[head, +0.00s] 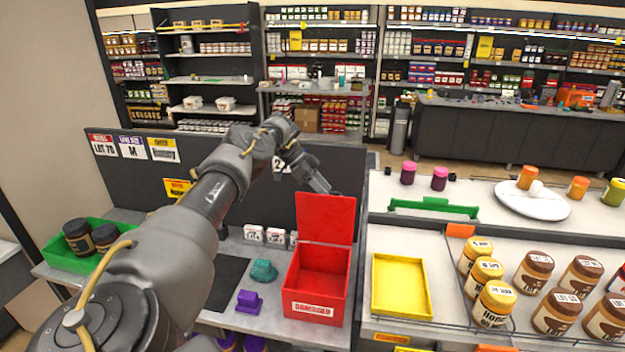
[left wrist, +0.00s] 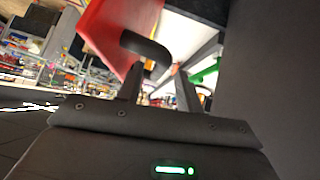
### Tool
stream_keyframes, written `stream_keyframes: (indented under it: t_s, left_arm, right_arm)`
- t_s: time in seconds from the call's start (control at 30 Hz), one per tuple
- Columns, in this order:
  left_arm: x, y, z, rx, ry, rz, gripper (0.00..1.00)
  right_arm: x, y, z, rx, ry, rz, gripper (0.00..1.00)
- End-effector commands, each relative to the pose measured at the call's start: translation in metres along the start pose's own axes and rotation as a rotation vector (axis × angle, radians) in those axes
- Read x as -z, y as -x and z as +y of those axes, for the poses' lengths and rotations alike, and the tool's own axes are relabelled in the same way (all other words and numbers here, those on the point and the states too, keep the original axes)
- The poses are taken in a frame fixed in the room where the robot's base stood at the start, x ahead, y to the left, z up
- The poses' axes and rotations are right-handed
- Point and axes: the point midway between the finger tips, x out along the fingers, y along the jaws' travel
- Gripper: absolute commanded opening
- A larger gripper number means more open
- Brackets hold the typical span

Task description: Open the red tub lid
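The red tub (head: 318,285) stands on the counter at the middle front in the head view, with a "Damaged" label on its front. Its red lid (head: 325,218) stands upright at the back edge, and the tub's inside shows empty. My left gripper (head: 320,185) is behind and above the lid's top edge. In the left wrist view the lid (left wrist: 118,30) fills the upper left, and a dark curved handle (left wrist: 146,45) on it ends near my fingertips. The two fingers of my left gripper (left wrist: 158,78) are apart, with nothing clearly held. My right gripper is not in view.
A yellow tray (head: 401,285) lies right of the tub, with several jars (head: 496,303) beyond it. A teal item (head: 263,271) and a purple item (head: 248,300) lie left of the tub. A green crate (head: 72,262) holds dark jars at the far left.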

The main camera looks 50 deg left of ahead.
Motion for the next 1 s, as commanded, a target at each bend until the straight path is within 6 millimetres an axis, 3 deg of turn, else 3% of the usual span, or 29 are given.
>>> stream_keyframes:
  t_s: [0.2,0.4,0.6,1.0]
  left_arm:
    - [-0.003,0.043,-0.002,0.003,-0.002,0.000,0.36]
    - [-0.002,0.071,-0.002,0.001,-0.001,0.000,0.36]
    - [-0.001,0.080,-0.001,-0.002,0.000,0.000,0.36]
    - [-0.001,0.080,-0.001,-0.002,0.000,0.000,0.36]
  right_arm:
    - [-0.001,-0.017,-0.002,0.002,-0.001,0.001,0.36]
    - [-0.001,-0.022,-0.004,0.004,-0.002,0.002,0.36]
    - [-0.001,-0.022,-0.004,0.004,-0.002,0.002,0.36]
    - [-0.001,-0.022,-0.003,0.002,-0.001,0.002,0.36]
